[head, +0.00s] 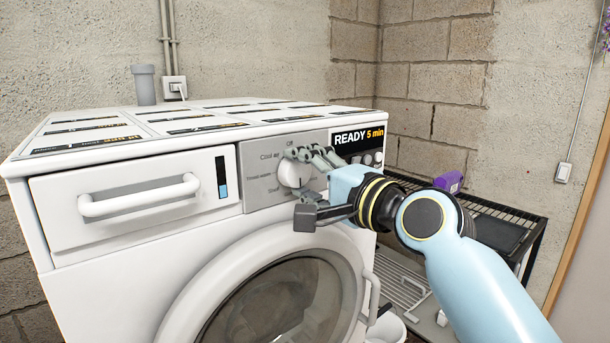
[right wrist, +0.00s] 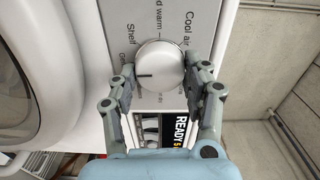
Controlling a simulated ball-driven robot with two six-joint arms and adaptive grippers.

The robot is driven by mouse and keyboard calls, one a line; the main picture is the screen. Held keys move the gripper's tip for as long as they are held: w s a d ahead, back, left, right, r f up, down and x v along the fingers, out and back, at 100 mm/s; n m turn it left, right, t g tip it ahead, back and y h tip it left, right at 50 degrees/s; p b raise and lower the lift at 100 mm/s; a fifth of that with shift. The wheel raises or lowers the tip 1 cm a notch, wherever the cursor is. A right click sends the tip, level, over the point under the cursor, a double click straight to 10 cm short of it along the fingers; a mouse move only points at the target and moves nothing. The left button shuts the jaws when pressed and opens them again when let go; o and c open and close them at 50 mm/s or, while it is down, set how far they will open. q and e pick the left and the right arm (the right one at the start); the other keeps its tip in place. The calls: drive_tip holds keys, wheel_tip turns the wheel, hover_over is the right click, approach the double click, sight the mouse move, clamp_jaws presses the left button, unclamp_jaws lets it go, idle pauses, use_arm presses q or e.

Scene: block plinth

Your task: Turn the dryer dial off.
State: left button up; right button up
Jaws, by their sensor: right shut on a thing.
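The dryer dial (head: 291,173) is a round, pale knob on the grey panel of the white dryer, with printed settings around it. "Off" is printed above it in the head view. In the right wrist view the dial (right wrist: 160,62) has a short dark mark toward its left side, on the side of the "Ge…" label. My right gripper (head: 302,184) is at the panel, shut on the dial, with one finger on each side in the right wrist view (right wrist: 161,74). Its fingers cover part of the dial in the head view. My left gripper is not in view.
A display (head: 358,136) reading "READY 5 min" is right of the dial. A drawer (head: 135,190) with a white handle is at left, and the round door (head: 285,300) is below. A black rack (head: 505,225) with a purple box (head: 448,182) stands at right.

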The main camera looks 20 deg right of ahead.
drive_tip(key=n+b, duration=0.1)
drive_tip(key=n, duration=0.3)
drive_tip(key=shift+f+n, duration=0.1)
drive_tip(key=shift+n, duration=0.2)
drive_tip(key=n+b, duration=0.1)
drive_tip(key=n, duration=0.3)
drive_tip(key=shift+n, duration=0.3)
drive_tip(key=n+b, duration=0.2)
drive_tip(key=n, duration=0.2)
drive_tip(key=shift+a+n, duration=0.1)
drive_tip(key=shift+n, duration=0.2)
drive_tip(key=n+b, duration=0.2)
drive_tip(key=n, duration=0.2)
drive_tip(key=n+b, duration=0.1)
drive_tip(key=n, duration=0.4)
drive_tip(key=shift+a+b, duration=0.1)
drive_tip(key=shift+b, duration=0.2)
drive_tip(key=n+b, duration=0.1)
drive_tip(key=n, duration=0.3)
drive_tip(key=shift+s+f+n+b, duration=0.1)
drive_tip(key=shift+n+b, duration=0.2)
drive_tip(key=shift+b, duration=0.1)
drive_tip(key=n+b, duration=0.1)
drive_tip(key=n, duration=0.3)
drive_tip(key=shift+b, duration=0.3)
drive_tip(key=shift+n+b, duration=0.6)
drive_tip(key=shift+n, duration=1.4)
